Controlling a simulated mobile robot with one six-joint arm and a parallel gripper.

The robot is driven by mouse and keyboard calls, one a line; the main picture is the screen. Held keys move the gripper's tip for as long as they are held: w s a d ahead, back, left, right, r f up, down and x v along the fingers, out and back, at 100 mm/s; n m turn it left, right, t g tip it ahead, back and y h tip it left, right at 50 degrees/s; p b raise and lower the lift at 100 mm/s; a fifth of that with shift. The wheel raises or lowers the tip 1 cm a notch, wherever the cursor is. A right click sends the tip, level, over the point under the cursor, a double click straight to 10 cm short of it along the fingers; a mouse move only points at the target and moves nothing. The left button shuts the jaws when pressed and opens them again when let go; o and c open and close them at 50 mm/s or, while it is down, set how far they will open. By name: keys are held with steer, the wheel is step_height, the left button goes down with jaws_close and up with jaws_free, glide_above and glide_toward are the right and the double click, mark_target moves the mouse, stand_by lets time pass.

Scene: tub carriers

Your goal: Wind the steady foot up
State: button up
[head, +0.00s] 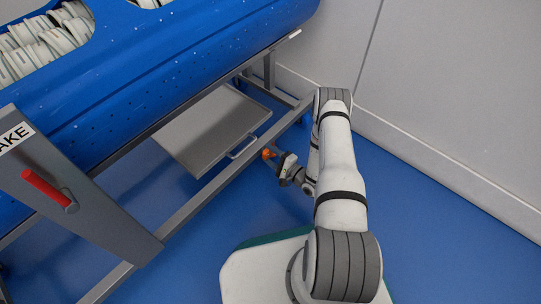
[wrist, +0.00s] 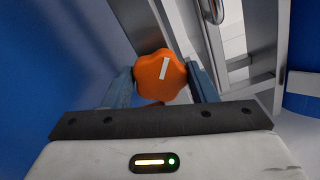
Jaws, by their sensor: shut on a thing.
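An orange lobed knob with a white line on its face (wrist: 160,78) sits between the two fingers of my gripper (wrist: 163,88) in the wrist view. The fingers are shut on it, one on each side. The white line is tilted slightly from upright. In the head view the knob (head: 267,154) is a small orange spot at the frame's lower rail, with my gripper (head: 272,156) reaching it from the right. The steady foot itself cannot be made out in either view.
A blue perforated tub (head: 190,60) lies on a grey metal frame (head: 215,184). A grey tray with a handle (head: 212,128) is beneath it. A panel with a red lever (head: 48,188) stands at the left. A grey wall (head: 455,100) is at the right, with clear blue floor before it.

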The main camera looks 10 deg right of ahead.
steer(key=shift+m, duration=0.6)
steer(key=o, duration=1)
steer(key=shift+p+v, duration=1.45)
steer(key=shift+v, duration=2.5)
